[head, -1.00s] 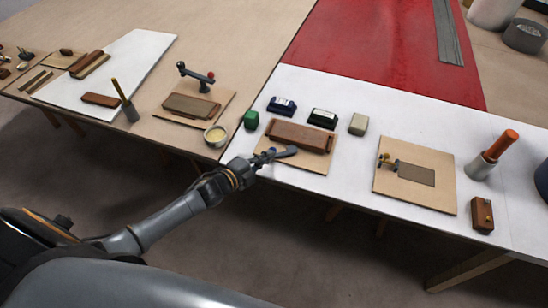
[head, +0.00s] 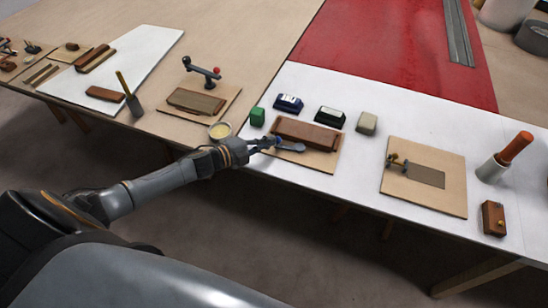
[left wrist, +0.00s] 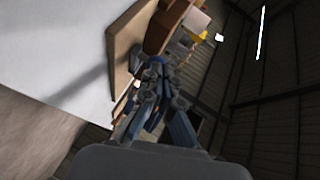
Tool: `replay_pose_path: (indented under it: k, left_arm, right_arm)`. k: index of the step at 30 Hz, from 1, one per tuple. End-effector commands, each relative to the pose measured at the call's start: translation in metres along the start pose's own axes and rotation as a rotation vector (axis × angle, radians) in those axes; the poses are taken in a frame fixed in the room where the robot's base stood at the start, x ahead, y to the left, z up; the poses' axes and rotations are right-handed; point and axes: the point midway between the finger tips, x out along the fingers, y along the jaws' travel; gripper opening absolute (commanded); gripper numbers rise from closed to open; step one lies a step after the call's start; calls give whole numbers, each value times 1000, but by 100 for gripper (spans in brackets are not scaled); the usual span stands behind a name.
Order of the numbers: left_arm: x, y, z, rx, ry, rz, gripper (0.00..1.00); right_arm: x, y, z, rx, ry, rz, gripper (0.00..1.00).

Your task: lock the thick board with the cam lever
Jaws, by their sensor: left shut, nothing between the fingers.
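The thick brown board (head: 304,132) lies on a plywood base (head: 318,164) near the front edge of the white table. A grey cam lever (head: 291,147) lies along the board's front side, its broad end to the right. My left gripper (head: 270,142) is shut and empty at the lever's left end, in front of the board. I cannot tell whether the fingers touch the lever. In the left wrist view, the shut blue fingers (left wrist: 155,72) are beside the plywood base (left wrist: 125,42) and brown board (left wrist: 160,28). My right gripper is out of view.
A green block (head: 258,116), two dark boxes (head: 288,103) and a beige block (head: 366,123) stand behind the board. Another plywood fixture (head: 440,203) lies right, with clear white table between.

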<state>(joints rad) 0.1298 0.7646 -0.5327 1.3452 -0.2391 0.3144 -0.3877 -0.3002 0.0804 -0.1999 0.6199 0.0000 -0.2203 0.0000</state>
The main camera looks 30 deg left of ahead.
Motion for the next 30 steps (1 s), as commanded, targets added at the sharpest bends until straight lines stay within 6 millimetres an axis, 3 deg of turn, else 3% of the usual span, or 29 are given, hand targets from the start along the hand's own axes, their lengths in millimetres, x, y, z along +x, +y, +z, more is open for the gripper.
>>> replay_pose_path:
  k: [30]
  left_arm:
    - [3, -8, 8, 1, 1, 1, 0]
  right_arm:
    - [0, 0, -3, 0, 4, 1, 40]
